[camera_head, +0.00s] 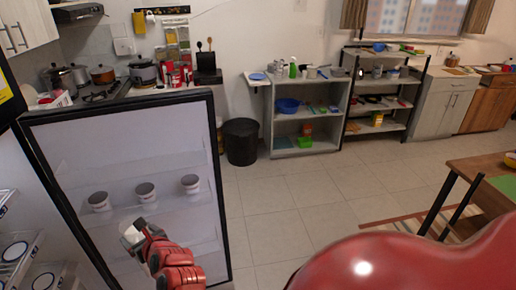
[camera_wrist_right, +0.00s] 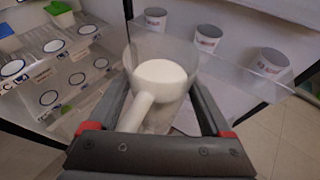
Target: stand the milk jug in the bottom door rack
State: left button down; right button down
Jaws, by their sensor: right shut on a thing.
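The white milk jug (camera_wrist_right: 165,75) is upright or nearly so in the right wrist view, its handle toward the camera. My right gripper (camera_wrist_right: 165,103) is shut on it, with a finger on each side. In the head view the jug (camera_head: 131,234) is a small white shape at the end of my red right arm, in front of the open fridge door (camera_head: 105,145). The door's clear rack (camera_head: 150,208) holds three dark-lidded jars, above and beyond the jug. The bottom door rack is faint and partly hidden by my arm. My left gripper is not in view.
Fridge shelves with several round-labelled containers (camera_wrist_right: 52,46) stand to the left of the jug in the wrist view. The door's dark frame (camera_head: 220,190) bounds the door on the right. A black bin (camera_head: 241,142) stands beyond it, and the floor (camera_head: 290,215) there is clear.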

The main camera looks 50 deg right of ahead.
aim_at(196, 253)
jog(key=i+l+z, duration=0.1)
jog(key=z, duration=1.1)
jog(key=i+j, duration=0.1)
jog(key=i, duration=0.9)
